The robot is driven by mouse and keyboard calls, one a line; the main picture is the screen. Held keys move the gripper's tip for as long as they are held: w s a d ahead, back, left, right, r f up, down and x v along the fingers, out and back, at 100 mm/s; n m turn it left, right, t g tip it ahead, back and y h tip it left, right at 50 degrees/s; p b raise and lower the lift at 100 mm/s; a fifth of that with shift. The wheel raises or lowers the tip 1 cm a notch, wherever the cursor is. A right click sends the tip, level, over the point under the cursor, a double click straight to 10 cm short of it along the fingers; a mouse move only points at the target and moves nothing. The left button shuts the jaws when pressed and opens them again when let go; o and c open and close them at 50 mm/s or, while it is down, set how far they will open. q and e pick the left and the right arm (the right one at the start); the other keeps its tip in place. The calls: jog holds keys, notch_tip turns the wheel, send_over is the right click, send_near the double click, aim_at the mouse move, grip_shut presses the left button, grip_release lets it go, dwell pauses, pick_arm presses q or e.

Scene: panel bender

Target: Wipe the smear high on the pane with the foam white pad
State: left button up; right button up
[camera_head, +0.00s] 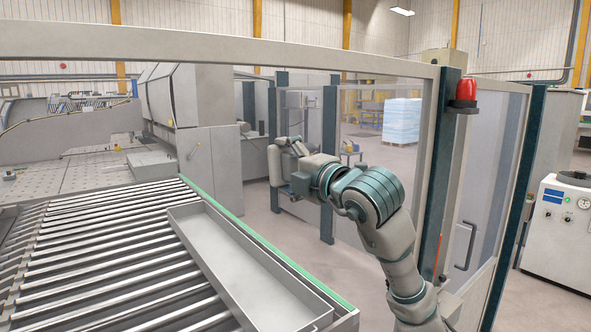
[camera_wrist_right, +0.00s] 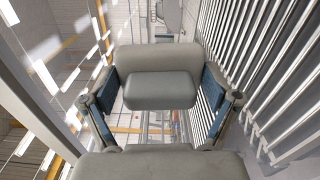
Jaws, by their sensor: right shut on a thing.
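My right gripper (camera_head: 292,160) is in front of the clear pane (camera_head: 385,165), near the middle of the head view. It is shut on the foam white pad (camera_head: 274,164), which shows as a small pale block at the gripper's far end. In the right wrist view the pad (camera_wrist_right: 160,58) is a rounded, light grey-white block with a smaller block on its near side. The two fingers of the gripper (camera_wrist_right: 160,98) stand on either side of it. I cannot make out the smear, nor tell whether the pad touches the pane. My left gripper is out of view.
A pale frame beam (camera_head: 230,50) runs above the pane to a dark post (camera_head: 440,165) with a red lamp (camera_head: 466,90). A roller table (camera_head: 90,255) carrying a long grey tray (camera_head: 235,265) fills the lower left. A white cabinet (camera_head: 560,235) stands at right.

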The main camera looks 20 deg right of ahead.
jog(key=shift+s+a, duration=0.2)
jog(key=shift+a, duration=0.4)
jog(key=shift+r+p, duration=0.55)
jog(key=shift+r, duration=0.2)
jog(key=shift+w+d+f, duration=0.1)
jog(key=shift+w+d, duration=0.25)
jog(key=shift+d, duration=0.55)
jog(key=shift+w+d, duration=0.3)
jog(key=shift+d, duration=0.55)
jog(key=shift+w+d+p, duration=0.25)
jog(key=shift+w+d, duration=0.1)
jog(key=shift+d, duration=0.75)
jog(key=shift+w+d+p, duration=0.3)
jog(key=shift+w+d, duration=0.1)
jog(key=shift+d, duration=0.75)
jog(key=shift+w+d+p, duration=0.25)
jog(key=shift+w+d, duration=0.1)
jog(key=shift+d, duration=0.75)
jog(key=b, duration=0.3)
send_near(314, 152)
jog(key=shift+w+a, duration=0.2)
jog(key=shift+w, duration=0.3)
